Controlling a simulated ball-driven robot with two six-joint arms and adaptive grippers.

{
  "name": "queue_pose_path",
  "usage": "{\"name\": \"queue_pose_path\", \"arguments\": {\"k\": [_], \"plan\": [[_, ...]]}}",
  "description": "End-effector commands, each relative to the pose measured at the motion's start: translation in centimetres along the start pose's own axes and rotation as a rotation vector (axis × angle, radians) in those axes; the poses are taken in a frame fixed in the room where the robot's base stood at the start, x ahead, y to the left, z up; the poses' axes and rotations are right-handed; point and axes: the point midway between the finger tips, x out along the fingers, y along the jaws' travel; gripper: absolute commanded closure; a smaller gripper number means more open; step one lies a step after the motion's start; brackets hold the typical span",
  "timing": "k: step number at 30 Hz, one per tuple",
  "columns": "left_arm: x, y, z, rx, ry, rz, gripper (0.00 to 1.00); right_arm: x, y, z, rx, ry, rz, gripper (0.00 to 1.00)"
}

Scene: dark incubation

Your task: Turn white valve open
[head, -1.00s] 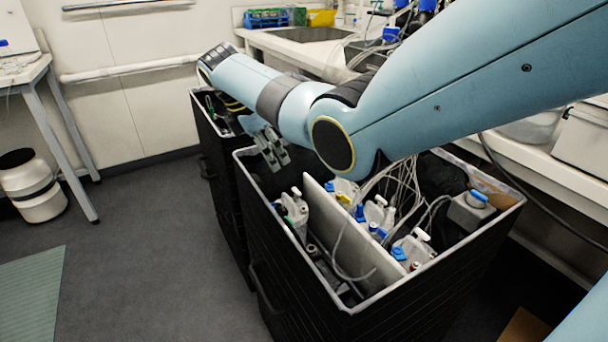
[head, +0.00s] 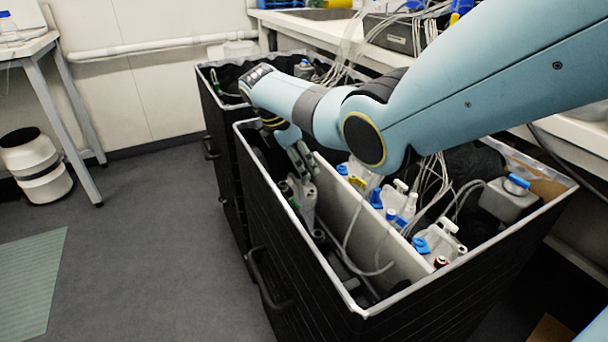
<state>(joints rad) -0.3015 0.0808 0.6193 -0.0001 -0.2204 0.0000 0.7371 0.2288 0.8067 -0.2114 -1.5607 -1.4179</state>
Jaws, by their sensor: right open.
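My right gripper (head: 301,159) hangs open over the left compartment of the near black crate (head: 310,264). Just below its fingertips stands a pale bottle (head: 305,204) with a valve-like top. I cannot tell whether they touch. Right of the white divider (head: 347,225), white valve handles show: one in the middle (head: 401,186) and one nearer the front (head: 449,226). Blue valves (head: 420,244) sit beside them. I cannot tell which is the task's white valve. The bottle's top is partly hidden by my gripper. My left gripper is not in view.
Clear tubes (head: 432,180) run up from the bottles in the right compartment. A second black crate (head: 222,140) stands behind. A bench (head: 345,45) lines the right and back.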

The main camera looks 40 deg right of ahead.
Motion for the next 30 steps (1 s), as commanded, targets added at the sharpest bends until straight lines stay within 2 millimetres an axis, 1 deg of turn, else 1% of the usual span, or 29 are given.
{"name": "queue_pose_path", "arguments": {"k": [1,3,6,15,16,27,29,30], "plan": [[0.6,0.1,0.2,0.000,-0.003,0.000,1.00,1.1,0.0,-0.1,0.000,0.000,-0.002,0.38],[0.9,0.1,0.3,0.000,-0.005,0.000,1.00,1.9,0.0,-0.1,0.000,0.000,-0.001,0.38],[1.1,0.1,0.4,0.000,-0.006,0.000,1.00,2.5,0.0,-0.1,0.000,0.000,-0.001,0.38],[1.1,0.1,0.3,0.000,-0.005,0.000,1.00,2.6,0.0,0.0,0.000,0.000,0.001,0.38],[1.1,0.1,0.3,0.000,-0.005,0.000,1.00,2.6,0.0,0.0,0.000,0.000,0.001,0.40],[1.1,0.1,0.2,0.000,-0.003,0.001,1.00,2.6,0.0,0.0,0.000,0.000,0.001,0.88],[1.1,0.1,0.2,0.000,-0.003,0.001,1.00,2.6,0.0,0.0,0.000,0.000,0.001,0.95],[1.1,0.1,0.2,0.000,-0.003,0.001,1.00,2.6,0.0,0.0,0.000,0.000,0.001,0.95]]}}
